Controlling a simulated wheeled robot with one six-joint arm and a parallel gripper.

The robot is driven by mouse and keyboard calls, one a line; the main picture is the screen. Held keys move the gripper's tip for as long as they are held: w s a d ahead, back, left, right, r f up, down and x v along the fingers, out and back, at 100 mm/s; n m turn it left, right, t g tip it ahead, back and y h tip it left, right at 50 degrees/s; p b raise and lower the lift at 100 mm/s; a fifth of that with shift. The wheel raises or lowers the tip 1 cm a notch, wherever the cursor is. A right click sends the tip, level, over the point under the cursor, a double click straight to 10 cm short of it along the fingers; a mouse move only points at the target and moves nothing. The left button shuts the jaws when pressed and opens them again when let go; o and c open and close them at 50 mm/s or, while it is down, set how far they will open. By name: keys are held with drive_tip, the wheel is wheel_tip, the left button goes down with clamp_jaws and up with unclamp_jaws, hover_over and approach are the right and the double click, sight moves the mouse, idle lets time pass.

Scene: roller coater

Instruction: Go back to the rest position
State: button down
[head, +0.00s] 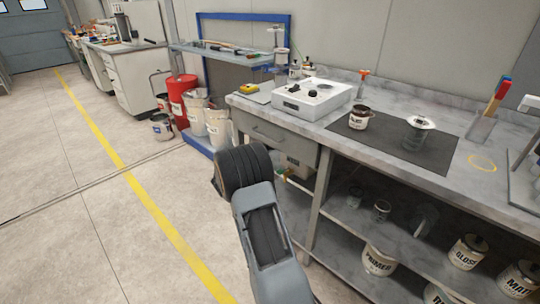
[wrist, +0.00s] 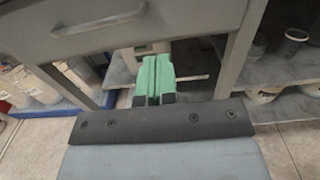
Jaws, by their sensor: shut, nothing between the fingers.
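My gripper shows in the wrist view (wrist: 153,82) with its green fingers together and nothing between them. It points toward the space under a grey drawer (wrist: 100,20). In the head view my arm reaches forward in front of the workbench (head: 385,125). The fingers are mostly hidden there behind the arm's dark wrist part.
On the bench, a white device (head: 312,96), a small labelled can (head: 359,118) and a clear container (head: 415,135) stand near or on a dark mat (head: 450,150). Paint cans (head: 467,252) fill the lower shelves. A red drum (head: 181,95) and buckets stand left. The floor at left is clear.

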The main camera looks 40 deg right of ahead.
drive_tip(key=shift+a, duration=0.65)
drive_tip(key=s+a+f+m+g+y, duration=0.1)
drive_tip(key=s+f+m+g+y, duration=0.2)
drive_tip(key=s+f+m, duration=0.15)
drive_tip(key=s+a+r+m+g+y+p, duration=0.2)
drive_tip(key=s+a+r+m+y+p, duration=0.25)
drive_tip(key=s+a+m+y, duration=0.4)
drive_tip(key=s+a+r+m+t+y+p, duration=0.3)
drive_tip(key=a+r+p, duration=0.4)
drive_tip(key=a+r, duration=0.3)
drive_tip(key=s+a+r+m+t+y+p, duration=0.2)
drive_tip(key=s+a+r+p, duration=0.4)
drive_tip(key=a+r, duration=0.5)
wheel_tip(320, 180, up, 3)
drive_tip(key=shift+s+a+f+m+t+y+p, duration=0.1)
drive_tip(key=shift+s+a+m+t+y+p, duration=0.1)
drive_tip(key=shift+m+t+y+p, duration=0.55)
drive_tip(key=shift+d+n+t, duration=0.2)
drive_tip(key=shift+n+t, duration=0.05)
